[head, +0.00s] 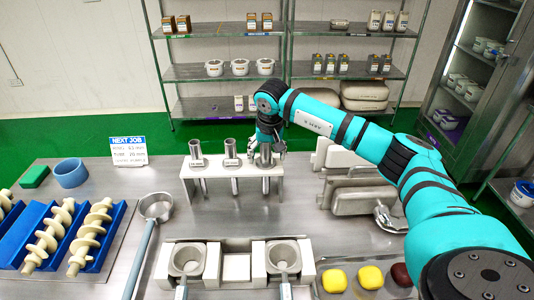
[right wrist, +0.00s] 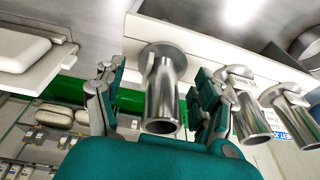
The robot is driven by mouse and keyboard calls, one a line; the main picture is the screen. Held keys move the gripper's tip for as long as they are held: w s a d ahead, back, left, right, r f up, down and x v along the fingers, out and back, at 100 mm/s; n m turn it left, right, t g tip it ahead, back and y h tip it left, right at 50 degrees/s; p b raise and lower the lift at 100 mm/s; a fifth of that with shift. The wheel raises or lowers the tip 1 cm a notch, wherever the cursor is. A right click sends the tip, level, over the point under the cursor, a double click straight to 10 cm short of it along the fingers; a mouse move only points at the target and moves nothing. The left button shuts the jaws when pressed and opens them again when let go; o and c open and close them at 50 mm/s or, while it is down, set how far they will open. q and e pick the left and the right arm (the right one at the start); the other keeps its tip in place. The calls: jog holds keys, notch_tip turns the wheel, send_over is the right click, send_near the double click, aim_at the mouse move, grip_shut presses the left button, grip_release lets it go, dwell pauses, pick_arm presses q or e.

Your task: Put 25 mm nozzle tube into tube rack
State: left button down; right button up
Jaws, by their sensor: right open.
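The white tube rack (head: 212,168) stands on the steel table and holds three metal nozzle tubes: a left one (head: 196,148), a middle one (head: 231,150) and a right one (head: 265,156). They stand upright through it. Small labels sit by the tubes, too small to read. My right gripper (head: 266,140) is at the top of the right tube. In the right wrist view my right gripper (right wrist: 155,105) is open, with its fingers either side of the right tube (right wrist: 162,88), apart from it as far as I can tell. My left gripper is out of view.
A "NEXT JOB" card (head: 129,151) stands behind the table's left part; it seems to read tube 25 mm. Blue trays with cream screws (head: 48,238) lie left, a ladle-like metal part (head: 155,207) beside them. Metal parts (head: 350,190) crowd the rack's right side.

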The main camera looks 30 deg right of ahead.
aim_at(268, 145)
jog(key=shift+r, duration=0.1)
jog(key=shift+p+v, duration=2.45)
jog(key=shift+v, duration=1.25)
